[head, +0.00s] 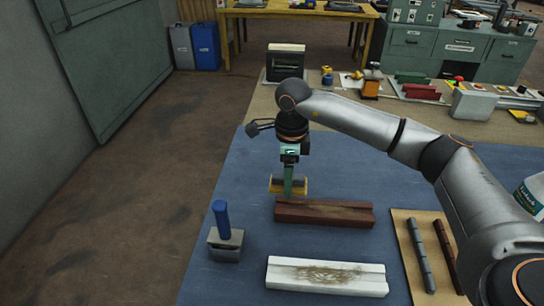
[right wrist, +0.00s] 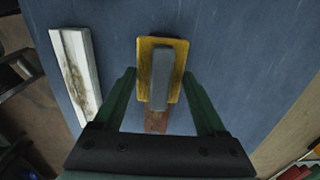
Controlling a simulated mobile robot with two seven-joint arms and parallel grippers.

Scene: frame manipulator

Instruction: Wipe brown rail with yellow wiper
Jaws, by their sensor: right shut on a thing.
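The yellow wiper (head: 301,185) is at the far left end of the brown rail (head: 325,213) in the head view. My right gripper (head: 289,178) points down and is shut on the wiper. In the right wrist view, the wiper (right wrist: 147,50) with its grey handle shows between the green fingers (right wrist: 158,75). The rail's reddish end (right wrist: 156,123) shows just beyond the wiper's edge there. I cannot tell whether the wiper touches the rail. My left gripper is not in view.
A white rail with brown stains (head: 327,276) lies in front of the brown rail. A grey block with a blue handle (head: 224,240) stands at left. A wooden board (head: 411,215) with dark bars lies at right.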

